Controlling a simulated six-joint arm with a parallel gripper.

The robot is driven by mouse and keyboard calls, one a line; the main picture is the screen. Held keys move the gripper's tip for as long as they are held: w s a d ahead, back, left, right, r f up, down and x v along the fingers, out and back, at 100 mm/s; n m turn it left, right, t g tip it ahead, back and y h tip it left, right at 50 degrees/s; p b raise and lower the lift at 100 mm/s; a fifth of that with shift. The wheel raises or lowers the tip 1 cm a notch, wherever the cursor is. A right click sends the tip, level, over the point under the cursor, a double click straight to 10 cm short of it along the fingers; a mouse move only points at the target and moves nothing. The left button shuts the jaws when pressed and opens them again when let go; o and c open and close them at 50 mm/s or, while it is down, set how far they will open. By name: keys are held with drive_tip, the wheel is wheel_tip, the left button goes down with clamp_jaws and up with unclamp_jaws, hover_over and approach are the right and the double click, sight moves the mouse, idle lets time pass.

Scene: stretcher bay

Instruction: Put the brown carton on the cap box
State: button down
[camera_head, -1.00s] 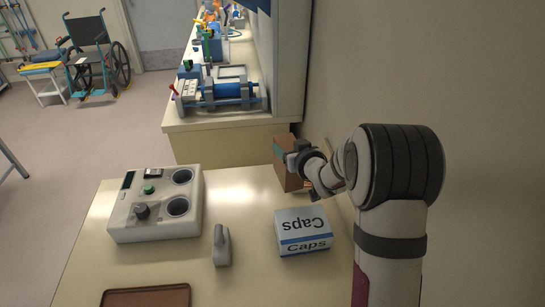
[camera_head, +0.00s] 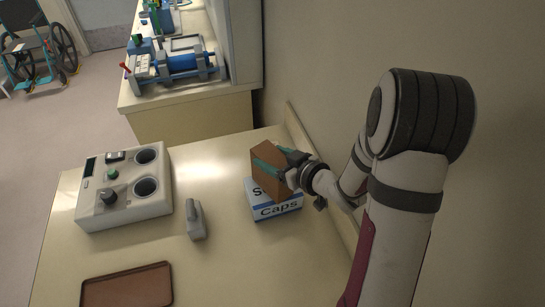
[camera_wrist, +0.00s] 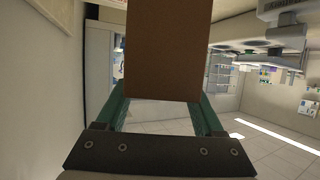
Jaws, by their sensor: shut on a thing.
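The brown carton (camera_head: 268,183) is in my gripper (camera_head: 276,166), whose green fingers are shut on its sides. In the head view the carton looks upright and slightly tilted, over the left and back part of the cap box (camera_head: 276,211). The cap box is white and blue with "Caps" on its front; the carton hides part of its top. I cannot tell whether the carton touches it. In the wrist view the carton (camera_wrist: 167,50) fills the top middle between the fingers, and the cap box does not show.
A grey device with two round wells (camera_head: 126,188) stands at the left of the table. A small grey handheld object (camera_head: 195,220) lies left of the cap box. A brown tray (camera_head: 128,289) is at the front left. The wall is close on the right.

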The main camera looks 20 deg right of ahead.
unclamp_jaws()
drive_tip(key=shift+f, duration=0.15)
drive_tip(key=shift+r, duration=0.25)
drive_tip(key=v, duration=0.7)
drive_tip(key=shift+s, duration=0.2)
drive_tip(key=shift+d, duration=0.1)
